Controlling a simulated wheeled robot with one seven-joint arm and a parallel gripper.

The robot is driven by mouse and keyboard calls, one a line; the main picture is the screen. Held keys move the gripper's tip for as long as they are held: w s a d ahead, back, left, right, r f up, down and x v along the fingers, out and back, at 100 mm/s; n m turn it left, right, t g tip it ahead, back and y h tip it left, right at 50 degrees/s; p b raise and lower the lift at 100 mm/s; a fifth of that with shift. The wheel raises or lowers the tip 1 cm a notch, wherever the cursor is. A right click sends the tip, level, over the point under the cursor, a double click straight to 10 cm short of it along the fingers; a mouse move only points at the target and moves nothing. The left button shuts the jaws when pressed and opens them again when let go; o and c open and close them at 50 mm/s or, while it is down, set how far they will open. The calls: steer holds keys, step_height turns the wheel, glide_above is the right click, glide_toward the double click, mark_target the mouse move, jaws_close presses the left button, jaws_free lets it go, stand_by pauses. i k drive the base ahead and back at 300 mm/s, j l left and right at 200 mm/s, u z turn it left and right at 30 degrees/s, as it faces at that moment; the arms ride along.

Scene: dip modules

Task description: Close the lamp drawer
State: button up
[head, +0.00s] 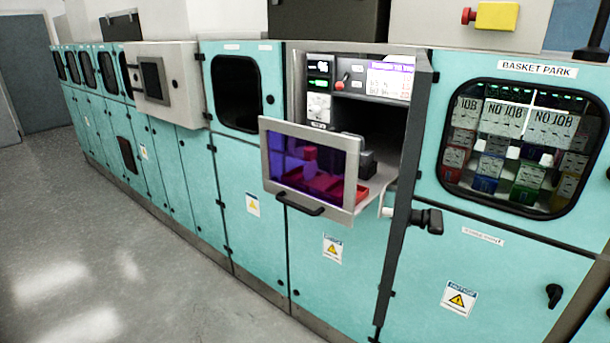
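The lamp drawer (310,174) is pulled out of the teal cabinet near the middle of the head view. It has a grey-framed front with a dark purple tinted window. A black bar handle (300,205) sits low on its front. Red parts (325,183) show through the window, and a bit of the red interior shows behind the front at right. The drawer's rear part and rails are mostly hidden. My gripper is not in view.
A door (405,190) stands open just right of the drawer, seen nearly edge-on, with a black handle (430,220) sticking out. Control panels (320,90) show in the opening above the drawer. A basket park window (520,140) is at right. Open grey floor (110,270) lies at left.

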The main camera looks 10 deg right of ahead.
mark_target(376, 177)
steer(key=i+j+u, duration=0.2)
steer(key=u, duration=0.25)
steer(key=i+j+u, duration=0.25)
steer(key=u, duration=0.2)
steer(key=i+j+u, duration=0.1)
steer(key=i+u, duration=0.3)
steer(key=k, duration=0.05)
